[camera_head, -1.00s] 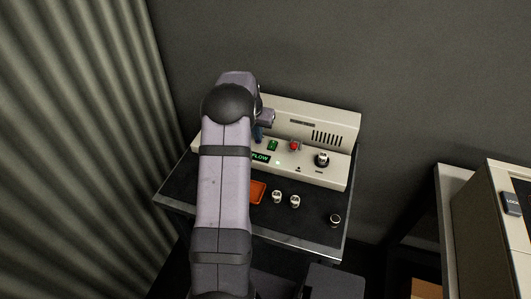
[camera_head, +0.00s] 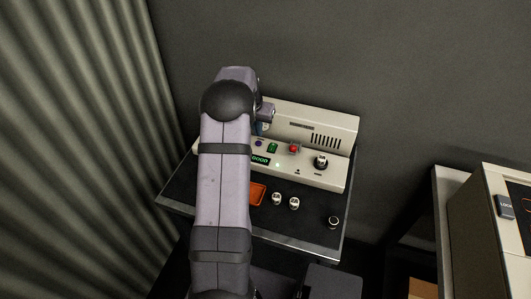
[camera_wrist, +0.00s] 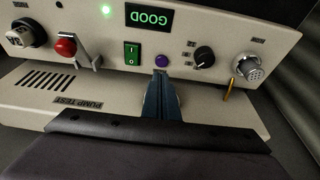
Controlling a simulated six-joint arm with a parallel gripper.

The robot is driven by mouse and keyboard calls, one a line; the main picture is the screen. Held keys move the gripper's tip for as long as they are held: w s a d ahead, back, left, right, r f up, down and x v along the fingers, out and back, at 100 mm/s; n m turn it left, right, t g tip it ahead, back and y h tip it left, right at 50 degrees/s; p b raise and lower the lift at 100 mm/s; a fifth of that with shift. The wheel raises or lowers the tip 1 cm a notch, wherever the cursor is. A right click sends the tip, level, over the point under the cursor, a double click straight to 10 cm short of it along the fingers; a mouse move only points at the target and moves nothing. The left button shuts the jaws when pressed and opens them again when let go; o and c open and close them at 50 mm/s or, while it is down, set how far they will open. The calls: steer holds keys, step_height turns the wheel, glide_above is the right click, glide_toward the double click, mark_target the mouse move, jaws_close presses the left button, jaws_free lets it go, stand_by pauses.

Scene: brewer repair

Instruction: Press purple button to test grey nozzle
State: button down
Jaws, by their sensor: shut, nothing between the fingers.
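The purple button (camera_wrist: 161,60) is on the beige tester's panel, beside the green switch, and shows whole in the wrist view. It also shows in the head view (camera_head: 258,143), beside my arm. My gripper (camera_wrist: 161,74) is shut and empty, its blue fingertips close to the button. I cannot tell whether they touch it, but they do not cover it. A grey perforated nozzle (camera_wrist: 248,68) sits in a round fitting on the panel, with a brass-coloured pin below it. The display (camera_wrist: 149,17) reads GOOD in green. In the head view my arm hides the nozzle.
The panel also carries a red button (camera_wrist: 65,47) with a metal bracket, a green switch (camera_wrist: 132,54) and a black dial (camera_wrist: 203,57). Several small fittings (camera_head: 293,203) and an orange tray (camera_head: 257,194) are on the dark table (camera_head: 300,230) in front.

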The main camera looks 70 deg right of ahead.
steer(key=shift+r, duration=0.35)
steer(key=shift+r, duration=0.15)
step_height(320, 180, up, 6)
steer(key=p, duration=0.4)
stand_by(0.3)
stand_by(0.6)
